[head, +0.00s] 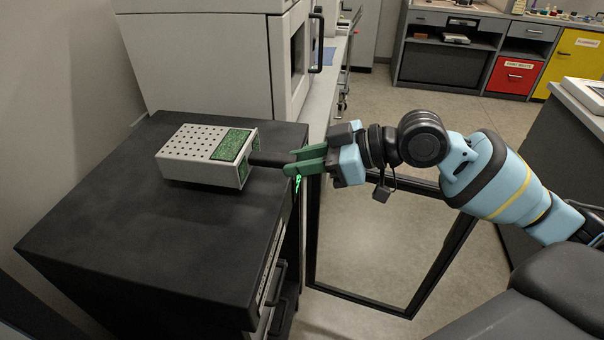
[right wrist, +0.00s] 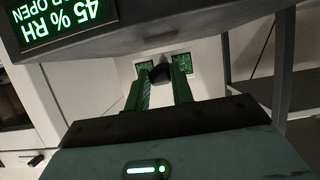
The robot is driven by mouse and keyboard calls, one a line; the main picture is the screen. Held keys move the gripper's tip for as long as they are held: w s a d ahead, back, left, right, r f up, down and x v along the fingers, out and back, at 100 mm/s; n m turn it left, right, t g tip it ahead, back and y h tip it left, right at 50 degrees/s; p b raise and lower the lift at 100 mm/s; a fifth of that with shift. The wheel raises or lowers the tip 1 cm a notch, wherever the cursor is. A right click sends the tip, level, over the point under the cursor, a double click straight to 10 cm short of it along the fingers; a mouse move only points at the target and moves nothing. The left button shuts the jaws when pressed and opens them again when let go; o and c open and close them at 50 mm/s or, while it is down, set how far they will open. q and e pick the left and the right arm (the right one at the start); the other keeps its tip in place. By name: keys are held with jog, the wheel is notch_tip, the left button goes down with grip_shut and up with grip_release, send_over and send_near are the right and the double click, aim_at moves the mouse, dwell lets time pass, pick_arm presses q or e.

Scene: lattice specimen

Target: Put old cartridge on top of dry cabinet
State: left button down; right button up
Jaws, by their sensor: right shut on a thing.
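The old cartridge (head: 195,148) is a white box with a perforated top, green granular windows and a dark handle. It is over the black top of the dry cabinet (head: 110,225), toward the back; I cannot tell whether it touches the top. My right gripper (head: 292,162) is shut on the handle at the cabinet's right edge. In the right wrist view, the fingers (right wrist: 160,90) are on either side of the handle, with the cartridge (right wrist: 185,48) beyond. The cabinet's glass door (head: 425,270) stands open. My left gripper is not in view.
A large white appliance (head: 200,60) stands behind the dry cabinet. The front and left of the cabinet top are bare. A lit display (right wrist: 65,20) reads 45 % RH. Red (head: 514,76) and yellow (head: 578,62) cupboards are far right, across open floor.

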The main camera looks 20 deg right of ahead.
jog(key=shift+f, duration=1.6)
jog(key=o, duration=0.9)
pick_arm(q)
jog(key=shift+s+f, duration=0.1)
pick_arm(e)
jog(key=shift+o, duration=0.2)
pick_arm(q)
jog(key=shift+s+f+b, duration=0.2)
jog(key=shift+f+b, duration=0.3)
pick_arm(e)
jog(key=v, duration=1.2)
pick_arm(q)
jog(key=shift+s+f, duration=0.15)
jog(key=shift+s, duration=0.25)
